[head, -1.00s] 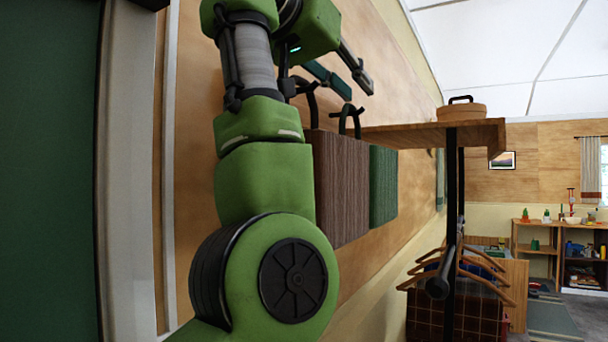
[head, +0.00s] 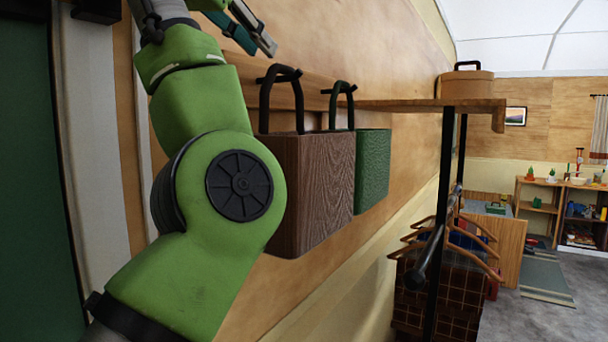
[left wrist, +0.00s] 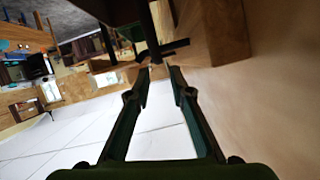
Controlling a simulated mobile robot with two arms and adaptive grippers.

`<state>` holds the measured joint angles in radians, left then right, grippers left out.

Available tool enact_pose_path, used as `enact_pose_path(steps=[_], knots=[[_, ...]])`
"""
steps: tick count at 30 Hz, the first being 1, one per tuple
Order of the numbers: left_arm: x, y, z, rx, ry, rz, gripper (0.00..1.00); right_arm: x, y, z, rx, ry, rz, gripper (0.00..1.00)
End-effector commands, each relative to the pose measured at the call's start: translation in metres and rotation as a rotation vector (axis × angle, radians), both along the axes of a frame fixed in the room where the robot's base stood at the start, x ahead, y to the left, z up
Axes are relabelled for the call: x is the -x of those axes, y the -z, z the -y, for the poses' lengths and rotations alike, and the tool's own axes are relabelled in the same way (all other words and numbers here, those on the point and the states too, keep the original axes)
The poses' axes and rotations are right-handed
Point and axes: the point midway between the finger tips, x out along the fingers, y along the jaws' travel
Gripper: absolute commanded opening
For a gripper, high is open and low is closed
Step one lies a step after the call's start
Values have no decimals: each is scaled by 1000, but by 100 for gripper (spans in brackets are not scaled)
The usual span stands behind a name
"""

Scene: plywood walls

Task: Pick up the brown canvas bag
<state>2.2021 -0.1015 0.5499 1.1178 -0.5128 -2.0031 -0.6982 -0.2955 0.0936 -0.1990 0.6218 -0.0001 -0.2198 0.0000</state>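The brown bag (head: 312,185), with a wood-grain look, hangs upright on the wall by a black loop handle (head: 267,100). My left arm covers part of its left side. My left gripper (head: 256,44) is open and empty, above and slightly left of that handle, apart from it. In the left wrist view, the two fingers (left wrist: 158,74) stand apart, with a dark handle or hook shape (left wrist: 152,40) ahead of the gap. A dark brown surface (left wrist: 98,10), probably the bag, shows at the top there. My right gripper is in neither view.
A green bag (head: 373,170) hangs close behind the brown one. A wooden shelf (head: 430,105) with a round box (head: 467,87) juts out to the right, above a black rail with hangers (head: 478,250). A white post (head: 90,150) stands at left. Open floor lies far right.

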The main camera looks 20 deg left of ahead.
Motion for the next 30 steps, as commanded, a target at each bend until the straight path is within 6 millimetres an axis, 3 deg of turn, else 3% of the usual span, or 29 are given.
enact_pose_path(steps=[7,16,25,27,30], knots=[[-14,4,1,1,0,-2,21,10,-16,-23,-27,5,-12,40],[-46,22,4,0,2,-1,21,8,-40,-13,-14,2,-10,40],[-49,26,4,-1,1,-1,21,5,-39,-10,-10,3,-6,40],[-49,26,3,-1,1,0,3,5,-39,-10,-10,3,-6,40],[-49,26,3,-1,1,-1,0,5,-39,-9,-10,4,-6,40]])
